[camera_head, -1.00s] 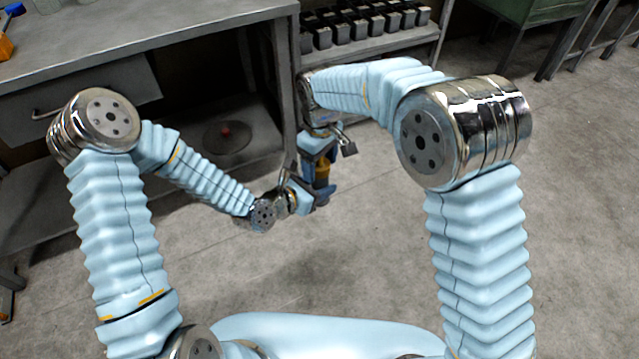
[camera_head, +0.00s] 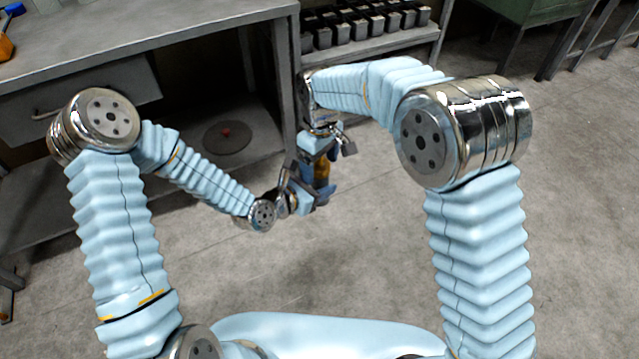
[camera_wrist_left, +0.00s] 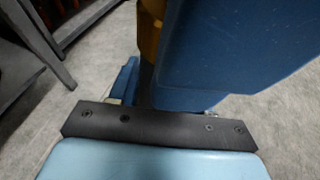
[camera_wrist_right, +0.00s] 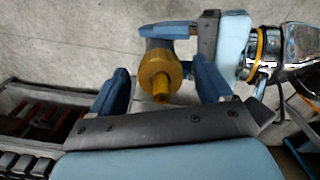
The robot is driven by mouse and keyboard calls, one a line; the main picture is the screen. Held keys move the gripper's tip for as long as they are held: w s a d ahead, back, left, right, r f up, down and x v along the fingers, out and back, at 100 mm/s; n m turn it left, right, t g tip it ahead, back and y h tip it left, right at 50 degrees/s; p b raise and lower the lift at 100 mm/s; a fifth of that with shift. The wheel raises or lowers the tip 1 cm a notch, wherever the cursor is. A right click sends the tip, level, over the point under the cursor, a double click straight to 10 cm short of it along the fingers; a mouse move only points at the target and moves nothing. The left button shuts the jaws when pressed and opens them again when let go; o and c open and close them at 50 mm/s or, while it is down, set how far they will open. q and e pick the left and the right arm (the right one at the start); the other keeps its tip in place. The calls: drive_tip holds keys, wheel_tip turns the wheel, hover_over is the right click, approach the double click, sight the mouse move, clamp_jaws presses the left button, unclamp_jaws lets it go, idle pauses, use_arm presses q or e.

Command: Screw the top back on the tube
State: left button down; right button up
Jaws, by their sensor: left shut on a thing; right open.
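The tube's yellow-brown end piece (camera_wrist_right: 158,75), with a narrow stub pointing at the camera, shows in the right wrist view. A grey part of the tube is just visible behind it. My left gripper (camera_head: 312,197) is shut on the tube; one of its blue fingers lies across it in the right wrist view. My right gripper (camera_wrist_right: 162,88) is open, its two blue fingers on either side of the yellow-brown piece with gaps. In the head view the tube (camera_head: 321,171) is mostly hidden between the grippers. I cannot tell whether a separate top is seated on it.
A grey workbench (camera_head: 170,30) with a lower shelf stands at the left. A rack of dark boxes (camera_head: 365,25) is behind my right arm. The floor (camera_head: 370,260) around the grippers is clear.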

drive_tip(key=shift+r, duration=0.1)
wheel_tip(320, 180, up, 12)
drive_tip(key=shift+f, duration=0.1)
idle(0.4)
